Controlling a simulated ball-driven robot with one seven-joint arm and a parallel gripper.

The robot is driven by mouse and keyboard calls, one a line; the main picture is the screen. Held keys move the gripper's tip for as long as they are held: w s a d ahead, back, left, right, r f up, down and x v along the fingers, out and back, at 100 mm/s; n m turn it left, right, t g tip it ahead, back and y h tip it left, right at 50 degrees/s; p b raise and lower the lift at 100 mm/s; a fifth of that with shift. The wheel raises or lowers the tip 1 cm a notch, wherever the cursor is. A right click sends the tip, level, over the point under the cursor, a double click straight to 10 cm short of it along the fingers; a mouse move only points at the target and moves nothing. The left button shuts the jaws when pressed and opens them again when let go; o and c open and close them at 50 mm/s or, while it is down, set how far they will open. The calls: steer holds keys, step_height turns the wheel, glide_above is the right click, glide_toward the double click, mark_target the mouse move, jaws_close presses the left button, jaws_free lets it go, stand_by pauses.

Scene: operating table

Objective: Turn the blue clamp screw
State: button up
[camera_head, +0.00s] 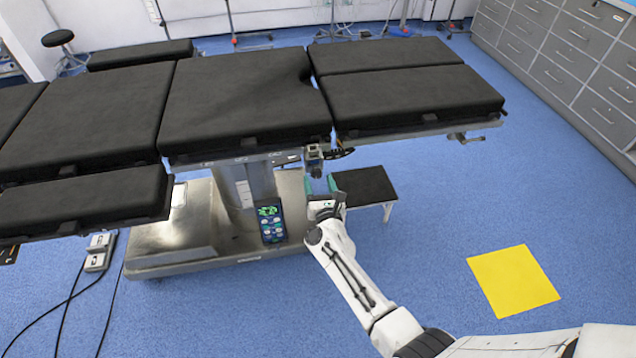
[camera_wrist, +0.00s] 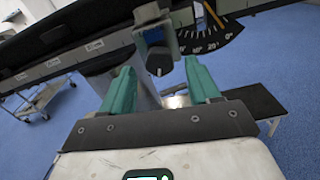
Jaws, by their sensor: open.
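The clamp (camera_head: 314,157) hangs on the side rail of the operating table. In the wrist view it has a blue-grey body (camera_wrist: 173,38) with a dark screw knob (camera_wrist: 158,60) pointing towards me; a pale line marks the knob. The knob looks dark rather than clearly blue. My gripper (camera_head: 320,185) is open and empty, just below and in front of the clamp. In the wrist view its green fingers (camera_wrist: 160,68) stand either side of the knob in the picture, apparently short of it and not touching.
The black-padded operating table (camera_head: 245,100) extends above and to both sides. A dial scale (camera_wrist: 215,35) sits right of the clamp. A black step stool (camera_head: 363,186) stands behind my gripper. Floor at right is mostly clear.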

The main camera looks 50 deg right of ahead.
steer(key=shift+w+d, duration=0.4)
steer(key=shift+w, duration=0.15)
steer(key=shift+c, duration=0.4)
steer(key=c, duration=1)
steer(key=shift+o, duration=0.2)
